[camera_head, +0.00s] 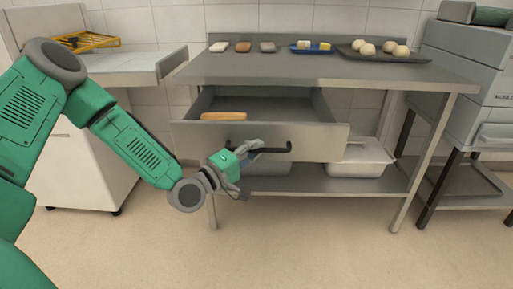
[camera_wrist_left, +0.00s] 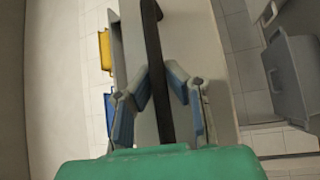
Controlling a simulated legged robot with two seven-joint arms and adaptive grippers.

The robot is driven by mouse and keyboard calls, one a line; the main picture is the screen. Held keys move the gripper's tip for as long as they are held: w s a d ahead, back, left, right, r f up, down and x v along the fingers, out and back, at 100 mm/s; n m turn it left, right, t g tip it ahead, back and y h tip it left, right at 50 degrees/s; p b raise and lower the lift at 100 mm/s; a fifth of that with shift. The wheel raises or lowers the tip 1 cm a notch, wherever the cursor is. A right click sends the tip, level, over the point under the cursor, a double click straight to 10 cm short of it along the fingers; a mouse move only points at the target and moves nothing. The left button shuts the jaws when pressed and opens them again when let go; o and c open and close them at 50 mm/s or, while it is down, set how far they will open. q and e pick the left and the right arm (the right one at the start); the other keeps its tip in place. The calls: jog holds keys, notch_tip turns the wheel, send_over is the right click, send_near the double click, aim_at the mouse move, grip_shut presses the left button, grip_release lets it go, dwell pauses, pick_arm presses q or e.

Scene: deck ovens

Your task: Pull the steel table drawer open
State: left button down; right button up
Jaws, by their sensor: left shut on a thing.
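The steel table (camera_head: 330,69) stands in the middle of the head view. Its drawer (camera_head: 320,142) is pulled out toward me, and its inside shows, with a wooden-looking tan object (camera_head: 223,116) lying near the front left. The drawer's dark bar handle (camera_head: 277,150) runs across the front panel. My left gripper (camera_head: 250,150) is at the left part of this handle, shut on it. In the left wrist view the handle (camera_wrist_left: 157,70) runs between the two fingers (camera_wrist_left: 162,95). My right gripper is in neither view.
Bread pieces, a blue tray (camera_head: 312,50) and a dark tray of dough balls (camera_head: 383,54) are on the tabletop. A steel pan (camera_head: 360,158) sits on the lower shelf. A white cabinet (camera_head: 85,150) stands left, ovens (camera_head: 470,75) right. The floor in front is clear.

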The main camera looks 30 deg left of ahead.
pick_arm(q)
jog(key=shift+s+f, duration=0.1)
jog(key=shift+f, duration=0.3)
jog(key=c, duration=1.6)
grip_release()
jog(key=shift+a, duration=0.1)
jog(key=shift+o, duration=0.2)
jog(key=shift+a, duration=0.1)
jog(key=shift+r, duration=0.15)
jog(key=v, duration=1.1)
jog(key=shift+s, duration=0.3)
jog(key=shift+a, duration=0.1)
